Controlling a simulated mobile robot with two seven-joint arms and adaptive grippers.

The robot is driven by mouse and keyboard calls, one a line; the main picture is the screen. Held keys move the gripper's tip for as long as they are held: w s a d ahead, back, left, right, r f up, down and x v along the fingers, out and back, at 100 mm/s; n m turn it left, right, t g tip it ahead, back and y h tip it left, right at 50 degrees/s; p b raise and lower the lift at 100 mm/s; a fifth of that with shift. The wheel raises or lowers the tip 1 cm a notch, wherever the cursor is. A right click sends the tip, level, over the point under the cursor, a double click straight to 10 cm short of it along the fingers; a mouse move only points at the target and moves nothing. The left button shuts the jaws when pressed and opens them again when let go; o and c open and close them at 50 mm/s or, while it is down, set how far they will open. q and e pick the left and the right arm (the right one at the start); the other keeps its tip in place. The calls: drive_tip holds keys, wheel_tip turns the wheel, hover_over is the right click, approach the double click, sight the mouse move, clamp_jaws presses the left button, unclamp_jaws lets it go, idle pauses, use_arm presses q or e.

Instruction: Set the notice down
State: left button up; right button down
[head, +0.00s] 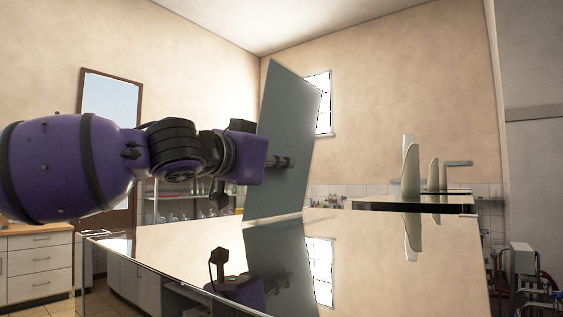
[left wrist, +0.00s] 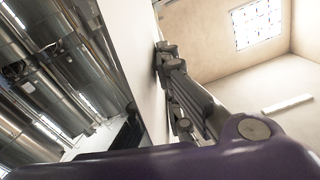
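The notice (head: 282,145) is a flat grey panel standing nearly upright, leaning a little, over the glossy tabletop (head: 390,255). Its lower edge is at or just above the surface; I cannot tell if it touches. My left gripper (head: 281,162) reaches in from the left, its fingers at the middle of the panel, shut on it. In the left wrist view the notice (left wrist: 133,50) is a pale board alongside the fingers (left wrist: 185,95); part of the grip is hidden behind it. My right gripper is not in view.
The tabletop is clear and mirrors the notice and my arm. Pale upright curved pieces (head: 411,172) stand farther back at the right, near another dark-edged counter (head: 415,205). Drawers (head: 40,262) stand at the left, and pipes and fittings (head: 525,275) at the lower right.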

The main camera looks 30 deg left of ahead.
use_arm(q)
drive_tip(key=shift+o, duration=1.4)
drive_tip(key=shift+a, duration=0.1)
drive_tip(key=shift+r, duration=0.1)
